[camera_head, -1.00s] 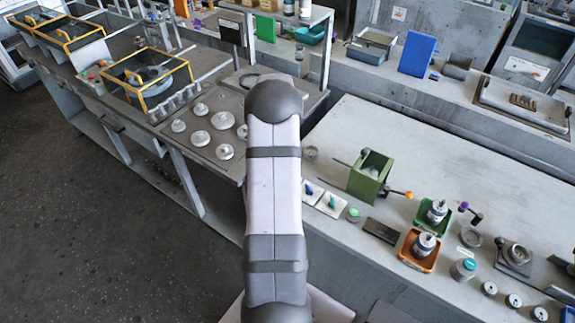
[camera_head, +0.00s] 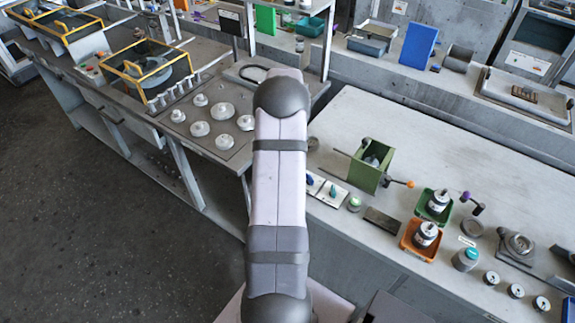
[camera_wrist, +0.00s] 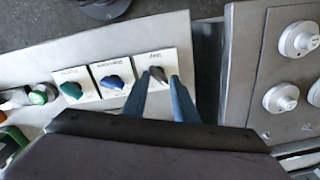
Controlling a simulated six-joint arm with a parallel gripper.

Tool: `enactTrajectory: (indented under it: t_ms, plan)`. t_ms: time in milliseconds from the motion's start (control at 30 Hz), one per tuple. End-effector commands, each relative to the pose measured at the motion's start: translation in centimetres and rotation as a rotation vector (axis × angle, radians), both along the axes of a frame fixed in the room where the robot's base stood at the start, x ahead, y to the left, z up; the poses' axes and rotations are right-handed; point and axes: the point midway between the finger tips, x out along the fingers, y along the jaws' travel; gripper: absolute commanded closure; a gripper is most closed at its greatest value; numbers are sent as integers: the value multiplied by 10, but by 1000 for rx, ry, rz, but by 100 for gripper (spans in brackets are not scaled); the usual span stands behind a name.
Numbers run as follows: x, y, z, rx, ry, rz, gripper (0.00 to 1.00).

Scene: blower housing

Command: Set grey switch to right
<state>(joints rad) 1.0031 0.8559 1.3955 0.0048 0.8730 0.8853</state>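The grey switch (camera_wrist: 157,75) is a dark grey knob on a white labelled plate, at the right end of a row of three in the wrist view. The blue switch (camera_wrist: 112,82) and the teal switch (camera_wrist: 72,90) are to its left. My gripper (camera_wrist: 159,78) has two bluish fingers standing apart, with tips on either side of the grey knob. I cannot tell whether they touch it. In the head view my arm hides the grey switch and the gripper; the blue switch (camera_head: 310,181) and teal switch (camera_head: 332,189) show just right of the arm.
A round green button (camera_wrist: 40,95) lies left of the switches in the wrist view. A gap separates their bench from a panel with white round knobs (camera_wrist: 299,39) on the right. A green box (camera_head: 368,170) stands behind the switches in the head view.

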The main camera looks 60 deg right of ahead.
Motion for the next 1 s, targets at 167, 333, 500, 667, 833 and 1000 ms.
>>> enactTrajectory:
  t_ms: [167, 333, 500, 667, 833, 1000]
  plan:
    - [-7, 5, -19, 14, 21, 224, 75]
    - [-8, 5, -17, 12, 24, 434, 75]
    - [-8, 5, -17, 13, 25, 642, 75]
    - [-7, 4, -14, 8, 24, 820, 75]
    - [-6, 4, -18, 6, 24, 938, 75]
    - [-5, 4, -25, 4, 24, 934, 75]
